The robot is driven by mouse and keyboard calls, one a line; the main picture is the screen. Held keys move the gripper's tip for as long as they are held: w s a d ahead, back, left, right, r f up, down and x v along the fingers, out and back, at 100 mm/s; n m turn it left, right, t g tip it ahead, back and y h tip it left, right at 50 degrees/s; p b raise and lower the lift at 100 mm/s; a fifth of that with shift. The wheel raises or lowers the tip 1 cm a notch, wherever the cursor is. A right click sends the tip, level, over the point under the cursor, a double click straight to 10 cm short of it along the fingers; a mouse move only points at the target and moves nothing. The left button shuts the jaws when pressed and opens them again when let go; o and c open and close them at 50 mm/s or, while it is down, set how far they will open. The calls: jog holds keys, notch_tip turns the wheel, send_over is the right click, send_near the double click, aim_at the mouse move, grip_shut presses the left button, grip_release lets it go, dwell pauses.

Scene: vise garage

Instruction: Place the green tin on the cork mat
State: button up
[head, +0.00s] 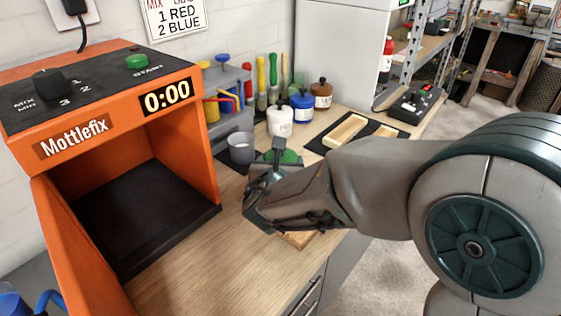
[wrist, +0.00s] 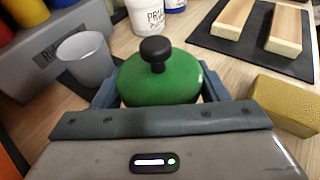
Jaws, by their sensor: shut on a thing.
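The green tin (wrist: 160,88), a round green thing with a black knob on top, sits between the fingers of my gripper (wrist: 158,92) in the wrist view. My gripper is shut on it. In the head view, a green part of the tin (head: 290,157) shows behind my gripper (head: 278,160); the rest is hidden. I cannot tell whether its base touches the worktop. A flat brown piece (head: 297,240) shows partly under my wrist near the worktop's front edge; it may be the cork mat, but I cannot tell.
A grey cup (wrist: 85,58) stands left of the tin. A tan block (wrist: 285,103) lies to its right. Wooden pieces (wrist: 235,15) rest on a black mat (wrist: 262,55). The orange machine (head: 190,150) is open at left.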

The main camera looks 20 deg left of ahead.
jog(key=o, duration=1.4)
jog(key=shift+f, duration=0.1)
jog(key=shift+o, duration=0.2)
jog(key=shift+s+r, duration=0.2)
jog(key=shift+r, duration=0.1)
jog(key=v, duration=1.1)
jog(key=shift+s+p, duration=0.3)
jog(key=shift+p, duration=0.05)
jog(key=shift+d, duration=0.2)
